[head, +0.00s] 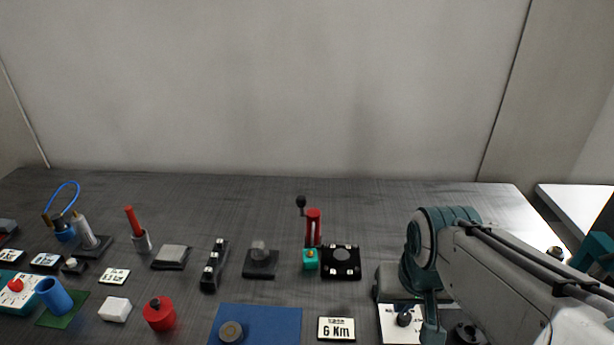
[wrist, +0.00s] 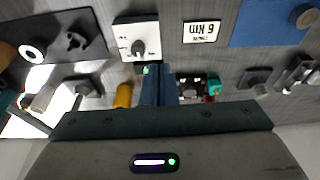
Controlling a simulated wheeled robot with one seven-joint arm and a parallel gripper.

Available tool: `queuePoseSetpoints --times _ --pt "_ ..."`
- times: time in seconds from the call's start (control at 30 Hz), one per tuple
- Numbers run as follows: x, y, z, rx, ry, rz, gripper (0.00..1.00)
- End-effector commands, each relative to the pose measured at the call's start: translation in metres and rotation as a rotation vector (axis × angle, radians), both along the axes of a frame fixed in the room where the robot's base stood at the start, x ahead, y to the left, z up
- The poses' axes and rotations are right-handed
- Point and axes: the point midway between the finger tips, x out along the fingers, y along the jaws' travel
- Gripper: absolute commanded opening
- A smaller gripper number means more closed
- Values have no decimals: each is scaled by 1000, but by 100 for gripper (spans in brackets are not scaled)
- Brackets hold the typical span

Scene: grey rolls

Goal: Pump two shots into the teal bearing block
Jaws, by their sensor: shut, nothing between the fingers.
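The teal bearing block (head: 310,260) sits on the bench near the middle, with a small orange-yellow fitting on top. A red upright pump (head: 313,228) with a black-knobbed lever (head: 301,203) stands just behind it. My gripper (head: 432,335) is at the front right, pointing down, well apart from the block. In the wrist view its two blue-grey fingers (wrist: 159,72) are together and empty; the teal block (wrist: 215,86) shows to their right, beside a red part, partly cut off by my gripper body.
A white plate with a black knob (wrist: 138,45) lies close to my fingers. A red can (head: 159,314) and several fixtures fill the left. The back of the bench is clear.

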Motion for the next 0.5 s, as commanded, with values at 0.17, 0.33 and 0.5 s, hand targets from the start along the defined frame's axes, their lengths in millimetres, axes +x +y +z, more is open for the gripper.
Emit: queuePoseSetpoints --times 0.17,0.33,0.5 --pt "61 14 29 -17 -34 -25 0" --pt "145 48 61 -29 -95 -74 0" --pt "222 96 81 -28 -167 -126 0"
